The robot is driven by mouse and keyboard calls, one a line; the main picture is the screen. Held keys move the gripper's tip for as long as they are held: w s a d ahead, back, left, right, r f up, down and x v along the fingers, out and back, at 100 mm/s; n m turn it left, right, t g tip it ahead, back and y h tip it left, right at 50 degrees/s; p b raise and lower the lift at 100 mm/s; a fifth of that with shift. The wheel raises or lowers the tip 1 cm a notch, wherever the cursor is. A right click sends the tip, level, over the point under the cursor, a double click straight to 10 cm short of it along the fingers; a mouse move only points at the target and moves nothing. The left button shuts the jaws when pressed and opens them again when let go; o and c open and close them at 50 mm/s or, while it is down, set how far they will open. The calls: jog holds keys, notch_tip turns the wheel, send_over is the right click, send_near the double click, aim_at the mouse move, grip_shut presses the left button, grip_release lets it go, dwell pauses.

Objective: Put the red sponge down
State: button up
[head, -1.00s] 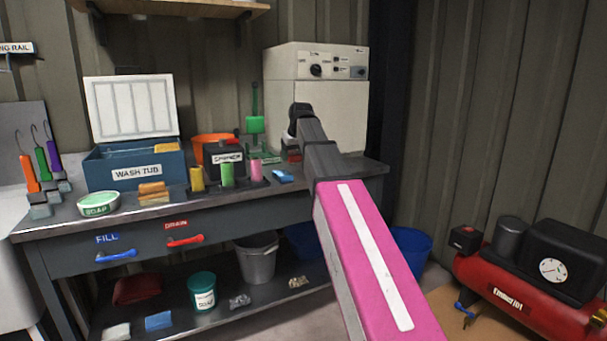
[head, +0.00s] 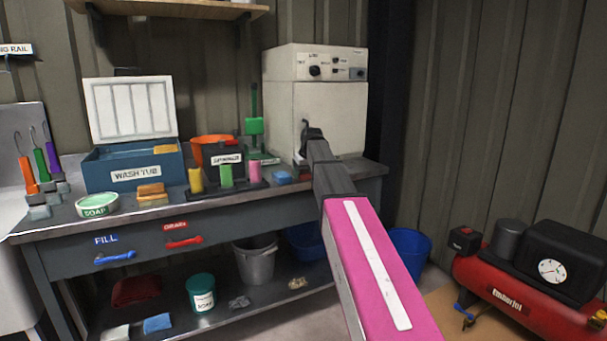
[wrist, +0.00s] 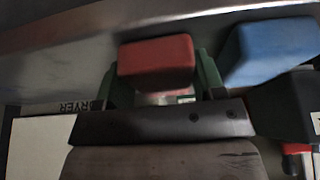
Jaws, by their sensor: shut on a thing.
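The red sponge (wrist: 156,60) is a small block in the wrist view. It sits between the two dark green fingers of my gripper (wrist: 160,85), which is shut on it. The grey metal bench top (wrist: 60,60) shows close beyond it; I cannot tell whether the sponge touches the bench.
A blue sponge (wrist: 270,50) lies close to the right of the red one in the wrist view; it also shows in the head view (head: 282,177). The white machine (head: 315,95) stands behind. Colored bottles (head: 226,175) and the wash tub (head: 110,170) fill the bench leftward.

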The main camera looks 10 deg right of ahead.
jog(key=o, duration=1)
jog(key=shift+f, duration=0.1)
jog(key=shift+c, duration=0.2)
jog(key=v, duration=1.2)
jog(key=s+f+m+g, duration=0.1)
jog(key=s+f, duration=0.2)
jog(key=f, duration=0.4)
jog(key=s+f, duration=0.2)
jog(key=f, duration=0.6)
jog(key=s+a+f+m+g, duration=0.1)
jog(key=s+f, duration=1.2)
jog(key=f, duration=0.2)
jog(key=s+f+m+g+h, duration=0.1)
jog(key=s+f+g, duration=0.1)
jog(key=s+f, duration=1.1)
notch_tip(320, 180, down, 4)
jog(key=shift+s+a+r+m, duration=0.2)
jog(key=shift+s+a+m, duration=0.1)
jog(key=shift+s+a, duration=0.1)
